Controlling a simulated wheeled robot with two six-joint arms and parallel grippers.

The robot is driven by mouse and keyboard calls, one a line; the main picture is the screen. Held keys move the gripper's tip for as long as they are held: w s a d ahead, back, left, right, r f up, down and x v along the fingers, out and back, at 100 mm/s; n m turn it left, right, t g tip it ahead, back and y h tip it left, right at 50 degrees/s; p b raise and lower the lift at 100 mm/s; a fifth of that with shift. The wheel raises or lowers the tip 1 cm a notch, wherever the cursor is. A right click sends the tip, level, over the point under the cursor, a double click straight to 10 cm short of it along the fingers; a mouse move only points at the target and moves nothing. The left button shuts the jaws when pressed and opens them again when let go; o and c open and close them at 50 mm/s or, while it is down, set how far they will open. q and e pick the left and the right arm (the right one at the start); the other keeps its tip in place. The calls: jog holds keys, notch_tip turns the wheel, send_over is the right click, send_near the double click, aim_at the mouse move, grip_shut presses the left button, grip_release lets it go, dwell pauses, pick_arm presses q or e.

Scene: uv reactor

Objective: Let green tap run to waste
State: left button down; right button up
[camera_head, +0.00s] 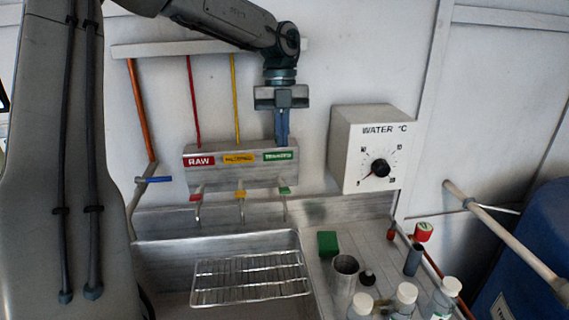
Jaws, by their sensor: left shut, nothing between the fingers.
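A metal tap block (235,178) on the back wall has red RAW, yellow and green labels. The green tap (285,189) is at its right end, with a green handle and a spout pointing down over the sink (180,252). My left gripper (282,143) points down, shut and empty, in front of the green label (277,156) and above the green tap. I cannot tell whether it touches the block. No water stream is visible from the green spout. The red tap (197,194) and yellow tap (240,193) stand to the left. My right gripper is not in view.
A wire rack (250,279) lies over the sink. A WATER °C dial box (366,150) is right of the taps. A green block (327,244), a metal cup (345,273) and several white-capped bottles (405,297) crowd the right counter. A blue drum (535,245) stands far right.

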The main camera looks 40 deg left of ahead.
aim_at(284, 189)
pick_arm(q)
jog(key=f+p, duration=0.1)
jog(key=f, duration=0.2)
jog(key=d+f, duration=0.1)
jog(key=f, duration=0.1)
jog(key=s+f+p, duration=0.1)
jog(key=f, duration=0.2)
jog(key=shift+d+f+p, duration=0.2)
jog(key=shift+f+p, duration=0.1)
jog(key=shift+f, duration=0.05)
jog(key=shift+s+f, duration=0.1)
jog(key=shift+f, duration=0.3)
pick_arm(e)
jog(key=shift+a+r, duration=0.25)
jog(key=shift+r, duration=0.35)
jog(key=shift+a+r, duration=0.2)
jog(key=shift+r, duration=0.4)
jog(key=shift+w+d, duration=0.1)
